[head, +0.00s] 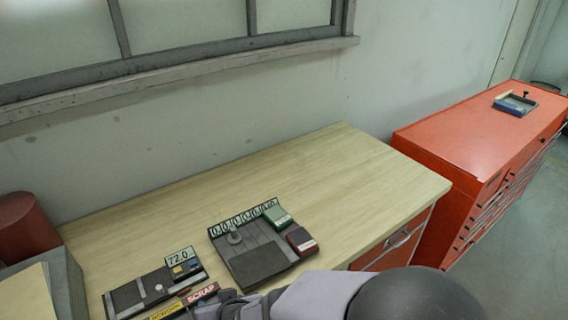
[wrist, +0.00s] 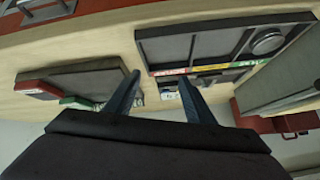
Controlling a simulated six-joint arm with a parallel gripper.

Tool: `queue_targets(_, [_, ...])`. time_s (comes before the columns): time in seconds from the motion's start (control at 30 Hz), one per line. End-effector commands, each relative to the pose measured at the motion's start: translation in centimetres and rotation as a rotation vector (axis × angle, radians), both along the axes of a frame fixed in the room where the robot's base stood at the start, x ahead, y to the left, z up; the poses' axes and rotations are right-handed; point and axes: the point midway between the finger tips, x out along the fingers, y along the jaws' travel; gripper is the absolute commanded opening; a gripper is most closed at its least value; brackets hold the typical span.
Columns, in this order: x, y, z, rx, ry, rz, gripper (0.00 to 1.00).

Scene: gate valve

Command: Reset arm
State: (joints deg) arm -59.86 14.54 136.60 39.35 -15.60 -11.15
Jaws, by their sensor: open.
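My gripper shows in the wrist view (wrist: 158,76) with its two dark fingers apart and nothing visible between them. In the head view my arm comes in from the bottom edge, its grey link and black joint covering the lower middle. The dark gripper end (head: 238,301) is low there, beside the red SCRAP label (head: 202,294), and its fingers cannot be made out. The wooden bench (head: 345,170) lies beyond it. On the bench are a dark counter tray (head: 258,262) with a green block (head: 278,216) and a red block (head: 301,240), and a dark unit with a 72.0 display (head: 179,256).
A red tool cabinet (head: 470,140) stands at the right with a small tray (head: 515,104) on top. A red cylinder (head: 22,222) and grey box (head: 66,282) are at the left. The bench's back and right are clear. The wall and window ledge (head: 190,70) rise behind.

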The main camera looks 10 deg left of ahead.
Motion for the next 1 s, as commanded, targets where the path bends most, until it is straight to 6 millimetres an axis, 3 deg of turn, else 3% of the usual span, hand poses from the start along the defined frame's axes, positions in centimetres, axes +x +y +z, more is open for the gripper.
queue_targets(0.03, [1.5,-2.4,1.1,-0.015,0.034,-0.035,0.49])
queue_targets(0.1, [2.7,-5.5,1.5,-0.046,0.089,-0.065,0.49])
queue_targets(0.27, [3.9,-13.6,2.6,-0.124,0.218,-0.151,0.49])
queue_targets(0.43, [2.8,-22.8,3.9,-0.218,0.364,-0.262,0.49])
queue_targets(0.6, [-0.1,-30.5,5.1,-0.303,0.500,-0.372,0.49])
queue_targets(0.8, [-3.2,-35.4,6.2,-0.363,0.606,-0.457,0.49])
queue_targets(1.0, [-4.2,-36.7,6.4,-0.381,0.637,-0.480,0.49])
